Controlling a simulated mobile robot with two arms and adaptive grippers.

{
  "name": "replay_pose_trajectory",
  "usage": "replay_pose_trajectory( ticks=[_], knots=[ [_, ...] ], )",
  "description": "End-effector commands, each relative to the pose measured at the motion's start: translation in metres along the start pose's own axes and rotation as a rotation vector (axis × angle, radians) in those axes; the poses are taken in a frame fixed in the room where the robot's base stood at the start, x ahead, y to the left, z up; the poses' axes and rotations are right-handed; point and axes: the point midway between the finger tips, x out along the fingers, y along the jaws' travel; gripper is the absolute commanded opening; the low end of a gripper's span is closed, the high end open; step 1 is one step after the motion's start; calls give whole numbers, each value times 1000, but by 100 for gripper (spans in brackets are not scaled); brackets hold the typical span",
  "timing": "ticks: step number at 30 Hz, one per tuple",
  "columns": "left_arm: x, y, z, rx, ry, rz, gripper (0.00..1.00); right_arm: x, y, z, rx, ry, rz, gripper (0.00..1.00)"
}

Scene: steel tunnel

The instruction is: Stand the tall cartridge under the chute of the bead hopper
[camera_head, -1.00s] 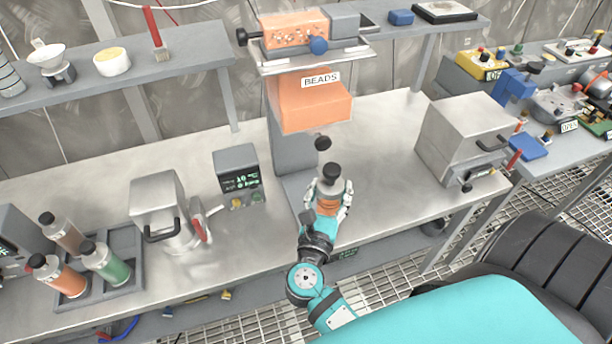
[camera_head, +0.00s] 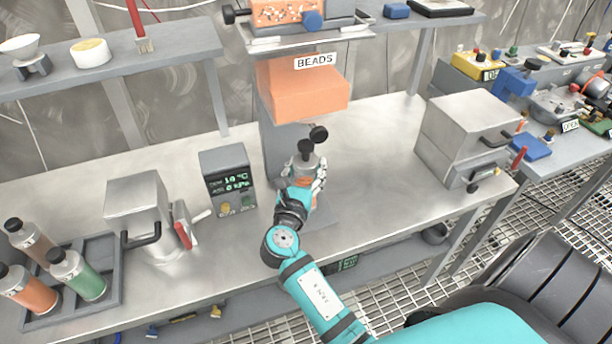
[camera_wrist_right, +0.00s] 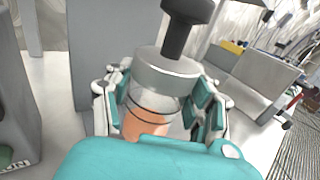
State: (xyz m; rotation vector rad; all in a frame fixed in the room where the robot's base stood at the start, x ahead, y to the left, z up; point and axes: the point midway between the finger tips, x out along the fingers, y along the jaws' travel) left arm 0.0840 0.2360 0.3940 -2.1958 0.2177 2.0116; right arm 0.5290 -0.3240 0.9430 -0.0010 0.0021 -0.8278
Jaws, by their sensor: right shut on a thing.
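The bead hopper (camera_head: 303,88) is an orange box labelled BEADS on a grey column at the back middle of the bench. My right gripper (camera_head: 303,180) is shut on the tall cartridge (camera_head: 306,158), just below the hopper's front part. In the right wrist view the cartridge (camera_wrist_right: 165,78) has a grey collar, a black knob on top and a clear body with orange contents. My right gripper's fingers (camera_wrist_right: 160,105) lie on both sides of it. The cartridge looks roughly upright. Its lower end is hidden by my gripper, so I cannot tell whether it touches the base. My left gripper is not in view.
A grey display box (camera_head: 228,180) and a steel canister (camera_head: 140,215) stand to the left. A tray (camera_head: 108,296) holds several other cartridges at the far left. A steel box (camera_head: 465,140) with a handle stands to the right. The bench between hopper and steel box is clear.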

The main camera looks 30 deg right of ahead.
Motion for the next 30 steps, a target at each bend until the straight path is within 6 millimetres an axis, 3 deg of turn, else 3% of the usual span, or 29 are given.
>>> replay_pose_trajectory(
  ticks=[10, 11, 16, 30],
  knots=[
    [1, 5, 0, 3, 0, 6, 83, 0, 0, -1, 0, -2, 0, 0],
    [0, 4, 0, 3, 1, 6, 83, 0, 0, -2, 0, 0, 0, 57],
    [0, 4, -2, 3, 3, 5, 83, 0, 0, -1, 0, 0, 0, 79],
    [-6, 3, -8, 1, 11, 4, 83, 6, -3, 3, -2, -1, 1, 79]
  ],
)
